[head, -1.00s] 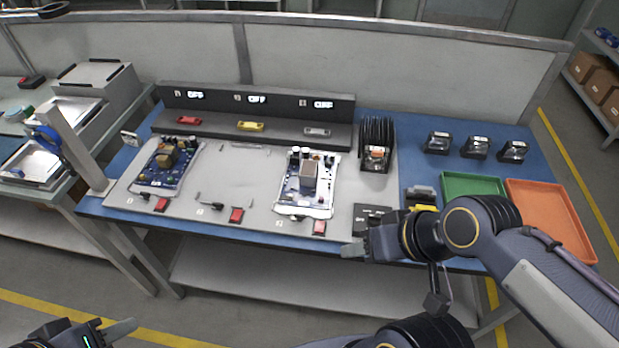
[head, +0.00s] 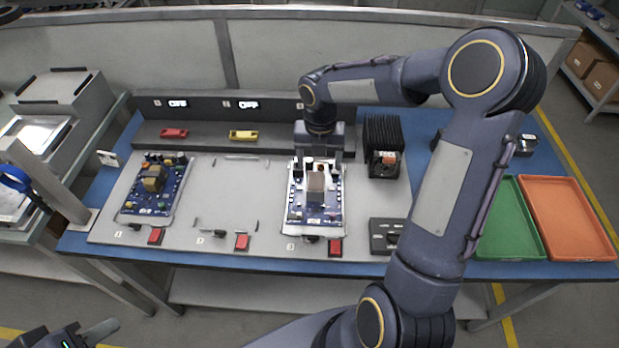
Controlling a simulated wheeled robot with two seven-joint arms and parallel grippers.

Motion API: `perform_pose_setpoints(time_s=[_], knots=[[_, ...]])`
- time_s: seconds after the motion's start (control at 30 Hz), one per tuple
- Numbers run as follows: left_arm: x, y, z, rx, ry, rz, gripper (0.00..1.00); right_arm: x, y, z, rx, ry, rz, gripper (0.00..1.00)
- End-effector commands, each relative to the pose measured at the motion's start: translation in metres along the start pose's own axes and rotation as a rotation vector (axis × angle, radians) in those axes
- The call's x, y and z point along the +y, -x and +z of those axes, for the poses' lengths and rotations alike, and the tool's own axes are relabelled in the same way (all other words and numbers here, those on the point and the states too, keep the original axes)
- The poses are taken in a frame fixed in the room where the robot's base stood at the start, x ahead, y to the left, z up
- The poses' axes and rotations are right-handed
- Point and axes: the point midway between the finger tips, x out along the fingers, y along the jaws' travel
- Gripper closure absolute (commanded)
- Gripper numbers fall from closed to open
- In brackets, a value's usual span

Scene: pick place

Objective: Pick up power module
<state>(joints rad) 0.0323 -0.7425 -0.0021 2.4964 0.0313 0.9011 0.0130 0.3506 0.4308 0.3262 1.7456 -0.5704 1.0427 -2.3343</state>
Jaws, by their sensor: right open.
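A blue circuit board (head: 316,212) with a brown-grey block (head: 316,182) on it lies at the right station of the grey panel. My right gripper (head: 318,165) points down over the far part of this board, open, with its fingers around the board's far components. Whether it touches them I cannot tell. A second blue board (head: 153,188) with a yellow-brown transformer lies at the left station. Which part is the power module is not marked. My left gripper (head: 82,336) is at the bottom left corner, away from the bench, partly cut off.
A black finned heatsink unit (head: 383,150) stands right of the board. A green tray (head: 512,225) and an orange tray (head: 568,218) lie empty at the right. My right arm hides part of the small black modules (head: 525,145). The middle station (head: 225,190) is bare of a board.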

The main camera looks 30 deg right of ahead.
Motion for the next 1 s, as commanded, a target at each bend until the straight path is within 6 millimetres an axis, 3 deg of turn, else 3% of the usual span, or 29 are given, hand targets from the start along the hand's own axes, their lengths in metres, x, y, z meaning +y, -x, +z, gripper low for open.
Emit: perform_pose_setpoints(time_s=[0.5, 0.83, 1.0], knots=[[0.001, 0.002, -0.001, 0.000, 0.000, 0.000, 0.64, 0.006, -0.066, 0.002, 0.005, 0.006, -0.001, 0.31], [0.001, 0.002, -0.001, 0.000, 0.000, 0.000, 0.64, 0.006, -0.075, 0.003, 0.001, 0.003, 0.001, 0.31], [0.001, 0.002, -0.001, 0.000, 0.000, 0.000, 0.64, 0.006, -0.075, 0.003, 0.001, 0.003, 0.001, 0.51]])
